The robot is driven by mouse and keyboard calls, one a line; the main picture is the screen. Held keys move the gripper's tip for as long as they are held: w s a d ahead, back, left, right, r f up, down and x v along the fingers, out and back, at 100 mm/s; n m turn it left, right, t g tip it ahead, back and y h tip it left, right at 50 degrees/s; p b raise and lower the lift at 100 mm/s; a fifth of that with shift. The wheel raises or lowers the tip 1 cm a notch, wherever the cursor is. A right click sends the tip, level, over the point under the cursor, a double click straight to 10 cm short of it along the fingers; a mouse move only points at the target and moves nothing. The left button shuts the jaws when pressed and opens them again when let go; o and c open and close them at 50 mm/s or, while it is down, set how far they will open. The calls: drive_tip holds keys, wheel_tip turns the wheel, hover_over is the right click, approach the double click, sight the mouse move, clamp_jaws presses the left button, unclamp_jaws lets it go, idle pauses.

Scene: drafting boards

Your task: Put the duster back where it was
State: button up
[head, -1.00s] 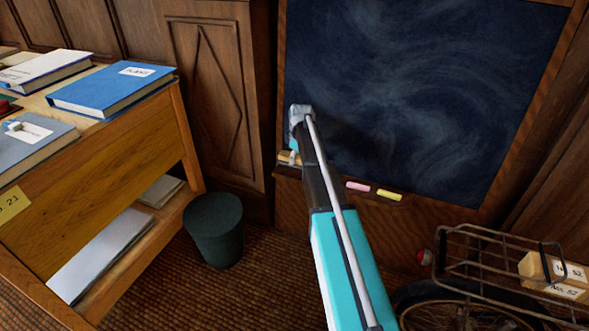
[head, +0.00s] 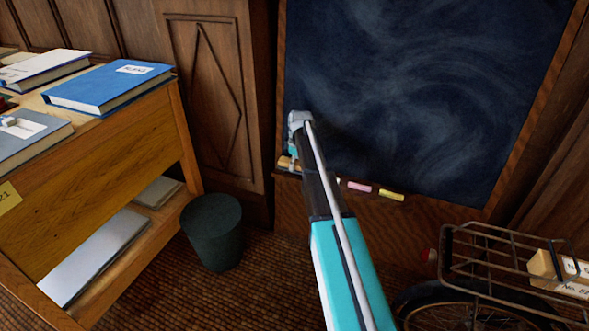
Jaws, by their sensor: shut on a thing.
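The duster (head: 285,163), a small block with a tan wooden-looking side, is at the left end of the chalk ledge (head: 323,181) under the blackboard. My gripper (head: 293,165) is shut on it, pointing down, and partly hides it with the arm. The duster is at about ledge height; I cannot tell whether it rests on the ledge or is just above it. A pink chalk (head: 360,187) and a yellow chalk (head: 391,195) lie on the ledge to the right.
The blackboard (head: 430,90) rises close behind my gripper. A dark green bin (head: 213,235) stands on the floor to the left. A wooden desk (head: 110,180) with books is farther left. A bicycle rack (head: 490,255) with boxes is at the lower right.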

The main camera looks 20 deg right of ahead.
sight(298, 163)
drive_tip(key=shift+f, duration=0.45)
drive_tip(key=o, duration=1)
drive_tip(key=shift+r, duration=0.2)
wheel_tip(298, 163, up, 12)
drive_tip(key=s+d+p, duration=0.1)
drive_tip(key=p, duration=1)
drive_tip(key=shift+p, duration=0.4)
